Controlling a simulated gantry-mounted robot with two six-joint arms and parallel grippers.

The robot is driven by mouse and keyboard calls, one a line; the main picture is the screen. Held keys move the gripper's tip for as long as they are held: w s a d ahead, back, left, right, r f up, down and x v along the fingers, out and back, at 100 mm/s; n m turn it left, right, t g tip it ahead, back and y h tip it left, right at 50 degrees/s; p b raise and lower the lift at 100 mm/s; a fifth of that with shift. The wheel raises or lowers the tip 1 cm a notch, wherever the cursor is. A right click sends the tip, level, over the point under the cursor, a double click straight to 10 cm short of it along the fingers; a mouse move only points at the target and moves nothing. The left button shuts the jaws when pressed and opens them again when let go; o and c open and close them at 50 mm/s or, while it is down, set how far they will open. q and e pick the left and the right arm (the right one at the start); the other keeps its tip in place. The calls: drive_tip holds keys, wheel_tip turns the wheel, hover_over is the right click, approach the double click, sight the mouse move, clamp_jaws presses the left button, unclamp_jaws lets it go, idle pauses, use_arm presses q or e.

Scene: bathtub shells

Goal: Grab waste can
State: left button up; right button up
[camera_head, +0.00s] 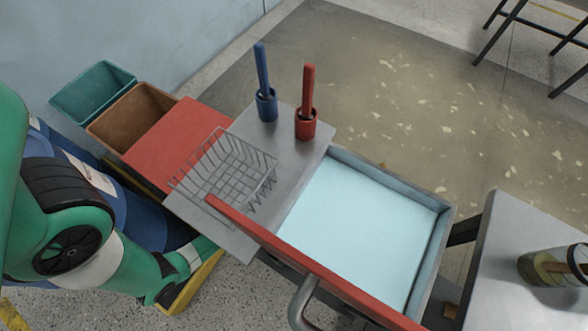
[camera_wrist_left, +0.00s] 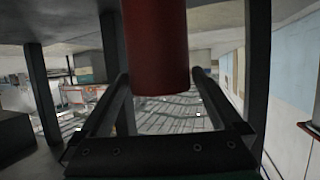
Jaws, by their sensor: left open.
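No object in view is plainly marked as the waste can. In the head view a teal bin (camera_head: 88,95), a brown bin (camera_head: 130,115) and a box with a flat red top (camera_head: 176,139) stand side by side at the upper left. My left arm comes in from the left; its gripper is hidden there. In the left wrist view my left gripper (camera_wrist_left: 160,82) is open. A red cylinder (camera_wrist_left: 158,45) hangs down from the top edge, in line with the gap between the fingers. I cannot tell whether they touch it.
A cart holds a wire basket (camera_head: 228,168), a blue brush holder (camera_head: 266,105), a red brush holder (camera_head: 306,124) and a light blue tray (camera_head: 437,212). A red bar (camera_head: 310,262) crosses its front.

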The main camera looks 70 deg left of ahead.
use_arm(q)
drive_tip(key=shift+w+a+f, duration=0.1)
drive_tip(key=shift+w+a, duration=0.1)
drive_tip(key=shift+w, duration=0.35)
drive_tip(key=shift+w+a, duration=0.15)
drive_tip(key=shift+w, duration=0.4)
drive_tip(key=shift+s+d+f, duration=0.1)
drive_tip(key=shift+s+d, duration=0.1)
drive_tip(key=shift+s, duration=0.4)
drive_tip(key=shift+c, duration=1.8)
drive_tip(key=shift+w+a, duration=0.1)
drive_tip(key=shift+w, duration=0.1)
drive_tip(key=c, duration=0.5)
drive_tip(key=shift+s, duration=0.15)
drive_tip(key=c, duration=0.7)
clamp_jaws()
use_arm(e)
drive_tip(key=shift+w+f+h, duration=0.2)
drive_tip(key=shift+w+h, duration=0.1)
use_arm(q)
drive_tip(key=shift+r, duration=0.2)
use_arm(e)
drive_tip(key=shift+r, duration=0.15)
